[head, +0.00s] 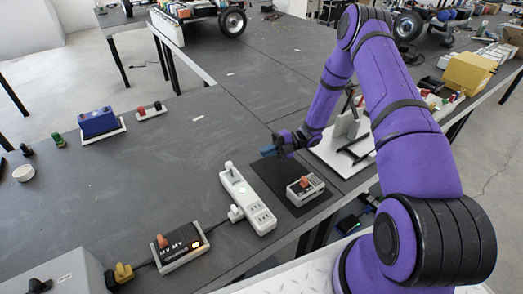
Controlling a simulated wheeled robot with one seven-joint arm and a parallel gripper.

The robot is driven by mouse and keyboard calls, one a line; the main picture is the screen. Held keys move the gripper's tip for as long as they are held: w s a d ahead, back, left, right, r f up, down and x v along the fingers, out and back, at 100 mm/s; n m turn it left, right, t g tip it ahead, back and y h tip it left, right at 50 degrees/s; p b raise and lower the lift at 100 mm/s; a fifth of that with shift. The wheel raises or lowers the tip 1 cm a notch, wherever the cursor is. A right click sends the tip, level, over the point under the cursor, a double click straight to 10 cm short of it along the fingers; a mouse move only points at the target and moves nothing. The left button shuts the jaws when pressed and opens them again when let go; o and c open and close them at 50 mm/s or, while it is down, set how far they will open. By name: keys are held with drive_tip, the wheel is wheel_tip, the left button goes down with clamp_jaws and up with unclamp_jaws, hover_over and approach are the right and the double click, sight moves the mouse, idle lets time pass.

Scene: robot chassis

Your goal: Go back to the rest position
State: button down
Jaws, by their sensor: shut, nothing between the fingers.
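My purple arm reaches in from the right over the grey table (150,185). My gripper (268,152) is near the far edge of a black mat (262,174), above the table. It is small in the head view, with bluish fingertips pointing left. It is shut and holds nothing. A small grey device with an orange part (305,189) lies on the mat, below and to the right of my gripper.
A white power strip (247,200) with plugs lies left of the mat. A black switch box (181,247) sits nearer. A blue box (97,122) stands far left. The table's middle left is clear.

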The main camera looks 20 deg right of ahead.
idle(0.4)
drive_tip(key=s+r+n+g+h, duration=0.1)
drive_tip(key=s+r+n+h, duration=0.2)
drive_tip(key=r+n, duration=0.5)
drive_tip(key=s+r+n+h, duration=0.35)
drive_tip(key=r+n, duration=0.25)
drive_tip(key=r, duration=0.5)
drive_tip(key=s+r+n+g+h, duration=0.1)
drive_tip(key=s+r+n+h, duration=0.25)
drive_tip(key=r+n, duration=0.4)
drive_tip(key=s+d+r+n+t+h, duration=0.1)
drive_tip(key=s+r+n+t+h, duration=0.2)
drive_tip(key=s+r+n, duration=0.5)
drive_tip(key=s+d+r+n+t+h, duration=0.2)
drive_tip(key=s+r+n+t+h, duration=0.2)
drive_tip(key=s+r+n, duration=0.4)
drive_tip(key=shift+s+r+n+t, duration=0.15)
drive_tip(key=shift+s+n+t, duration=0.65)
drive_tip(key=shift+s, duration=1.6)
drive_tip(key=shift+d, duration=0.1)
